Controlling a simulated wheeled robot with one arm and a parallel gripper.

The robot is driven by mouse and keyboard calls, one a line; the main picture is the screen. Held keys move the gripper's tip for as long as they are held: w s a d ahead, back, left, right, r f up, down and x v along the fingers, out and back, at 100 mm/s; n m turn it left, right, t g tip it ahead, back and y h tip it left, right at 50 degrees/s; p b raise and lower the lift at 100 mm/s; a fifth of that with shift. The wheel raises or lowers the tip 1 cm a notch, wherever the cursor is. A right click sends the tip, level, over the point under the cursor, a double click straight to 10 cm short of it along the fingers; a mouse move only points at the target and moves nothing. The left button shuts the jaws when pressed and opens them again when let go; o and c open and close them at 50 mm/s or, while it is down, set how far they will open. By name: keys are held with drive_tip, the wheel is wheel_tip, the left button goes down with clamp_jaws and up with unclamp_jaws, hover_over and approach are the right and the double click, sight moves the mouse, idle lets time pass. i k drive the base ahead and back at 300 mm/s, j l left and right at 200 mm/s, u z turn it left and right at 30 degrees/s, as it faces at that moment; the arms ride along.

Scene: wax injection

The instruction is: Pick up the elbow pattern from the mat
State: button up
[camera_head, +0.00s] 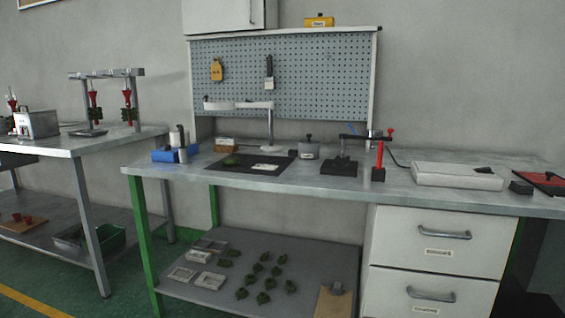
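A dark mat (252,157) lies on the workbench top, left of its middle. A small dark green piece (231,160) lies on the mat's left part; it may be the elbow pattern, but it is too small to make out its shape. A flat whitish piece (265,167) lies on the mat's right part. My gripper is not in view.
A lamp stand (270,130) rises behind the mat. Blue and white items (176,153) stand left of it, a grey pot (308,150) and a red-handled press (379,160) right. Several green pieces (262,270) lie on the lower shelf. A second table (85,140) stands left.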

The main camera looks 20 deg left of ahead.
sight(235, 160)
drive_tip(key=i+j, duration=0.15)
drive_tip(key=i, duration=0.75)
drive_tip(key=i+u, duration=0.1)
drive_tip(key=u, duration=0.3)
drive_tip(key=i+u, duration=0.1)
drive_tip(key=u, duration=0.25)
drive_tip(key=i+l+u, duration=0.1)
drive_tip(key=u, duration=0.3)
drive_tip(key=i+l+u, duration=0.1)
drive_tip(key=u, duration=0.3)
